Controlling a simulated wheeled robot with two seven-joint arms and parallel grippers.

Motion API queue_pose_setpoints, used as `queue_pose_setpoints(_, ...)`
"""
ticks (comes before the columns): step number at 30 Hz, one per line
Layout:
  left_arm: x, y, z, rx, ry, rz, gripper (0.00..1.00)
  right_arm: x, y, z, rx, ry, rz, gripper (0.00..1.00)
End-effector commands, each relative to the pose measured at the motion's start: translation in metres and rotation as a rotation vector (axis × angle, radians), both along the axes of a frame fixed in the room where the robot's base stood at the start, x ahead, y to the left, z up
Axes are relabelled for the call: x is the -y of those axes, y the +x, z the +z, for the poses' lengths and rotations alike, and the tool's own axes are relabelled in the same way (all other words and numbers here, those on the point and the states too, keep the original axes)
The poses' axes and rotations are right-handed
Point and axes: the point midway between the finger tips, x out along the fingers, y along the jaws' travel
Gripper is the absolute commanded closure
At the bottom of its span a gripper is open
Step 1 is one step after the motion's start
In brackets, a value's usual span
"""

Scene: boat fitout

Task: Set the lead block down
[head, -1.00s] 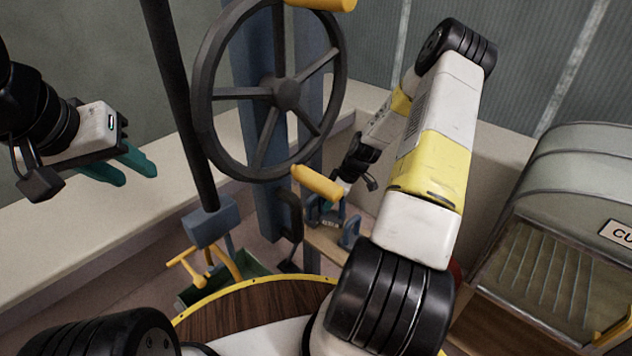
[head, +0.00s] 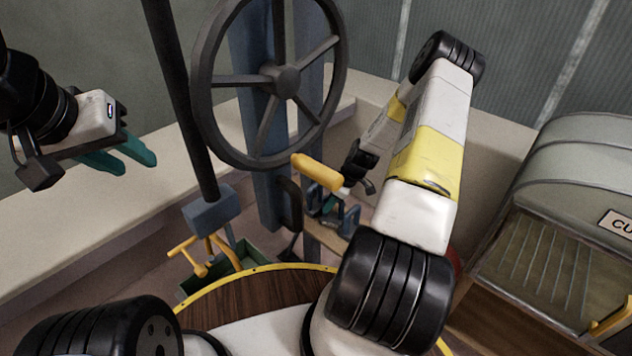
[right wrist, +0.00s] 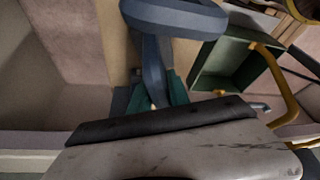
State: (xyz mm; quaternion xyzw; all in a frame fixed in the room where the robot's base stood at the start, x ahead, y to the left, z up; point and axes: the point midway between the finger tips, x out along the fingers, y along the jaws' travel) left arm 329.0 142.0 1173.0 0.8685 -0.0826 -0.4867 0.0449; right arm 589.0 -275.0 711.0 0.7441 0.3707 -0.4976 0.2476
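My right gripper (head: 331,204) is far off at the low bench behind the wheel, small and partly hidden by its own arm. In the right wrist view its teal fingers (right wrist: 163,92) stand close on both sides of a blue-grey piece with a looped top (right wrist: 172,18), which I take to be the lead block. Its lower end is hidden by the gripper body, so I cannot tell whether it touches the bench. In the head view similar blue-grey loops show at the bench (head: 347,216). My left gripper (head: 122,161) is in the air at the left, open and empty.
A domed cabinet (head: 575,170) stands right.

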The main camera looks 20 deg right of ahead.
Motion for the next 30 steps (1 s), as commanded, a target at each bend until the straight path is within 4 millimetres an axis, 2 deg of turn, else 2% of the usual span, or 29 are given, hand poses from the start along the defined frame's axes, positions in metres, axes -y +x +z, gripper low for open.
queue_pose_setpoints(1, 0.000, 0.000, 0.000, 0.000, 0.000, 0.000, 0.64, 0.000, 0.000, 0.000, 0.000, 0.000, 0.000, 0.66)
queue_pose_setpoints(3, 0.000, 0.000, 0.000, 0.000, 0.000, 0.000, 0.64, 0.000, 0.000, 0.000, 0.000, 0.000, 0.000, 0.58)
queue_pose_setpoints(14, 0.000, 0.000, 0.000, 0.000, 0.000, 0.000, 0.64, 0.001, 0.000, 0.005, 0.001, -0.001, 0.000, 0.58)
queue_pose_setpoints(17, 0.000, 0.000, 0.000, 0.000, 0.000, 0.000, 0.64, 0.005, -0.002, 0.017, 0.003, -0.001, -0.001, 0.58)
queue_pose_setpoints(30, 0.000, 0.000, 0.000, 0.000, 0.000, 0.000, 0.64, 0.032, -0.023, 0.097, 0.002, -0.001, -0.002, 0.58)
